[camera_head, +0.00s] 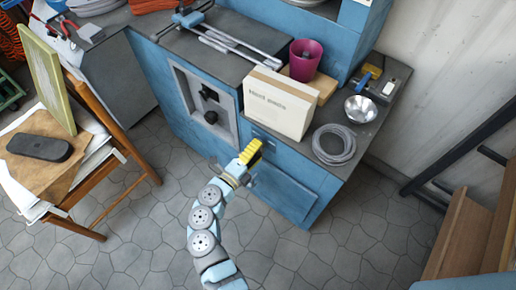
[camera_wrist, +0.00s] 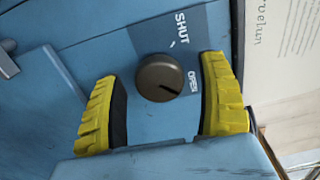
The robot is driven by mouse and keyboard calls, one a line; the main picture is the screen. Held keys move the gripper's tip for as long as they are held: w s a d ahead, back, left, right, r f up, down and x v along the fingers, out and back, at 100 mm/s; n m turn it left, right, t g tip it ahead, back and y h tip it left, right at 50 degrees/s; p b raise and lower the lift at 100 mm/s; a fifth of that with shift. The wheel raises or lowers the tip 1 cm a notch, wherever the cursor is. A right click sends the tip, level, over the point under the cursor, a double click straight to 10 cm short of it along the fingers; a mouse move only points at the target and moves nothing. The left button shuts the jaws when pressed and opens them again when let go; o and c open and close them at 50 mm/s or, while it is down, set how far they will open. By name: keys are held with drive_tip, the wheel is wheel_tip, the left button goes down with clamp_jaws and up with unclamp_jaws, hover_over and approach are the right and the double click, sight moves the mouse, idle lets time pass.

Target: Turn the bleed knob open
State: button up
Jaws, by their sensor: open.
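The bleed knob (camera_wrist: 160,78) is a round dark bronze disc on the blue cabinet face, seen in the wrist view. A dark pointer line on it runs toward its lower right. In the head view my gripper (camera_head: 250,153) is at the front of the blue cabinet (camera_head: 285,185), and the knob cannot be made out there.
A white box (camera_head: 278,105) stands on the cabinet top just above my gripper. A grey cable coil (camera_head: 334,145), a metal bowl (camera_head: 361,109) and a magenta cup (camera_head: 305,60) are also on top. A wooden chair (camera_head: 95,150) stands at left.

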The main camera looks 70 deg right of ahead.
drive_tip(key=v, duration=1.1)
drive_tip(key=shift+a, duration=0.4)
